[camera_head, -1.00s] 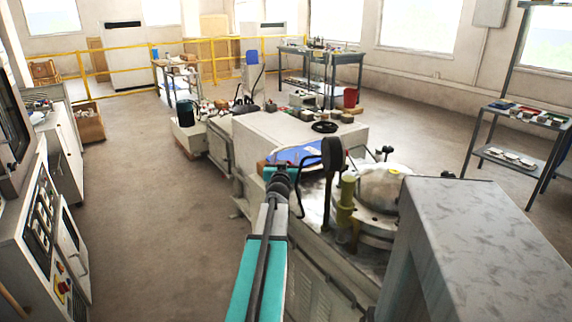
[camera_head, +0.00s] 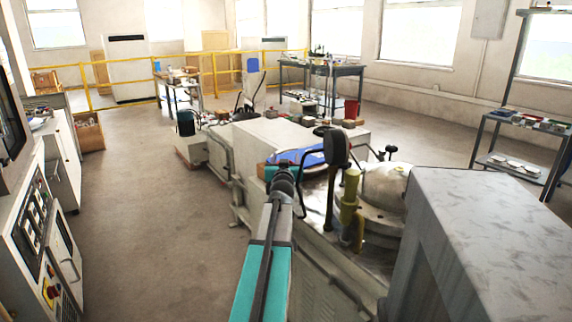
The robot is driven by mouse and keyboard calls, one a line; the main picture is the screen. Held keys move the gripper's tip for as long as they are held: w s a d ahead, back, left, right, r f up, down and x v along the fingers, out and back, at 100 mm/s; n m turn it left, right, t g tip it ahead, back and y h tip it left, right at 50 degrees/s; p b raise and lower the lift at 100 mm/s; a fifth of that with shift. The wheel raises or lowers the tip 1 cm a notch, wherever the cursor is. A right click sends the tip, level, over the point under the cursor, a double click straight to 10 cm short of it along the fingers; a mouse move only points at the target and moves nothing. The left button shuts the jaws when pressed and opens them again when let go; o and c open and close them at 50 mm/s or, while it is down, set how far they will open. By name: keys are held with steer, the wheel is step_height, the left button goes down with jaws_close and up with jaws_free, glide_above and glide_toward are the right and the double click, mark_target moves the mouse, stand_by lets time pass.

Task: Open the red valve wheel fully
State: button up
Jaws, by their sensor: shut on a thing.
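I cannot make out a red valve wheel in the head view. My arm (camera_head: 264,265), teal and grey, reaches forward from the bottom to a dark wrist joint (camera_head: 283,182) beside the large machine. The jaws are hidden beyond the wrist, so what they touch does not show. A teal part shows just past the wrist, beside a blue sheet (camera_head: 298,156) on the machine.
The pale machine (camera_head: 262,140) carries a dark upright handle (camera_head: 336,148), a yellow-green post (camera_head: 349,196) and a domed housing (camera_head: 386,185). A grey block (camera_head: 485,220) fills the right foreground. Control cabinets (camera_head: 40,235) stand left. The floor between (camera_head: 150,220) is clear.

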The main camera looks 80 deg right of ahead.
steer(key=shift+w+a+f, duration=0.1)
steer(key=shift+f, duration=0.15)
steer(key=o, duration=0.9)
steer(key=shift+o, duration=0.7)
steer(key=shift+r, duration=0.1)
steer(key=shift+a, duration=0.15)
steer(key=s+a+b, duration=0.1)
steer(key=a+b, duration=0.1)
steer(key=a, duration=0.9)
steer(key=shift+s, duration=0.2)
steer(key=b, duration=0.3)
steer(key=shift+a+t, duration=0.4)
